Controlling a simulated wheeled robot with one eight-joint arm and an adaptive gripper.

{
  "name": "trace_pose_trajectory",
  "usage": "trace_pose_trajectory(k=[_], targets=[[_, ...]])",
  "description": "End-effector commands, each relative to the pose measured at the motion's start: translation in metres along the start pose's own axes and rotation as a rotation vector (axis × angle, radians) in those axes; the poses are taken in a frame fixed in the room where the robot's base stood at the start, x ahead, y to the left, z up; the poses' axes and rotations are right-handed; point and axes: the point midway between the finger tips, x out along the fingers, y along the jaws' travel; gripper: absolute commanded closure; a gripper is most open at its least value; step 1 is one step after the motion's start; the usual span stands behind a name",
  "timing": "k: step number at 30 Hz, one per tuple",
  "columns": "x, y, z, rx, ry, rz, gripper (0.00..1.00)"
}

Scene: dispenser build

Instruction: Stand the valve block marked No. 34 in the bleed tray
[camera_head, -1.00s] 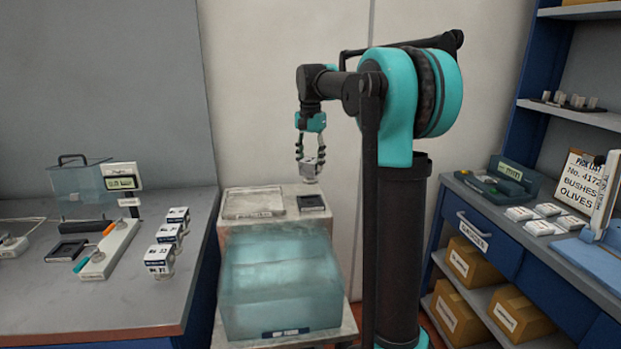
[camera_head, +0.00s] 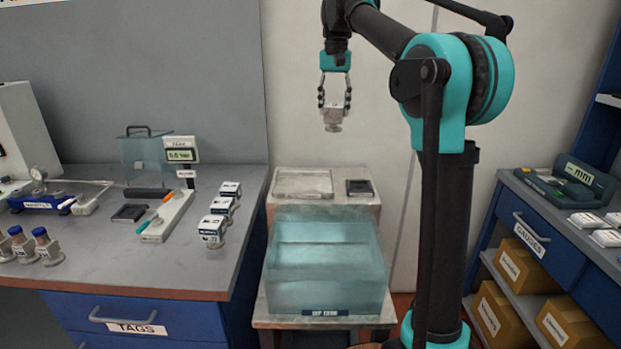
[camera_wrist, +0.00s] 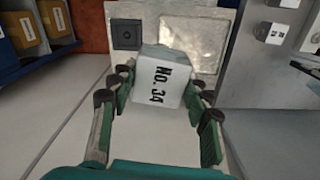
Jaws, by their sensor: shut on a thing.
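My gripper (camera_head: 334,108) is shut on a pale valve block (camera_head: 332,117), held in the air above the stand at the back. In the wrist view the block (camera_wrist: 160,80) shows "No. 34" on its face, between the green and black fingers of my gripper (camera_wrist: 157,92). Below it on the stand are a pale, shallow metal tray (camera_head: 303,183) and a small black square holder (camera_head: 361,188). They also show in the wrist view, the tray (camera_wrist: 190,42) and the holder (camera_wrist: 128,33). I cannot read which one is the bleed tray.
A large translucent teal bin (camera_head: 325,262) stands in front of the stand. The left bench (camera_head: 100,262) holds several other valve blocks (camera_head: 222,214), a gauge with a display (camera_head: 180,155) and bottles (camera_head: 48,246). A right bench (camera_head: 545,225) stands beyond my arm.

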Motion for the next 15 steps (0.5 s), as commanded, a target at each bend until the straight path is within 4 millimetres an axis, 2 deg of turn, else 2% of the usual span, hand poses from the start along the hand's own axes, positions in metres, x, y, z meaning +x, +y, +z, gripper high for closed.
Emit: trace_pose_trajectory(k=[1,3,7,15], targets=[[0.000,-0.012,0.004,-0.056,0.000,0.000,1.00],[0.000,-0.022,0.007,-0.117,0.000,0.000,1.00],[0.009,-0.031,0.009,-0.169,0.000,0.000,1.00],[0.068,-0.031,0.009,-0.171,0.000,0.000,1.00]])
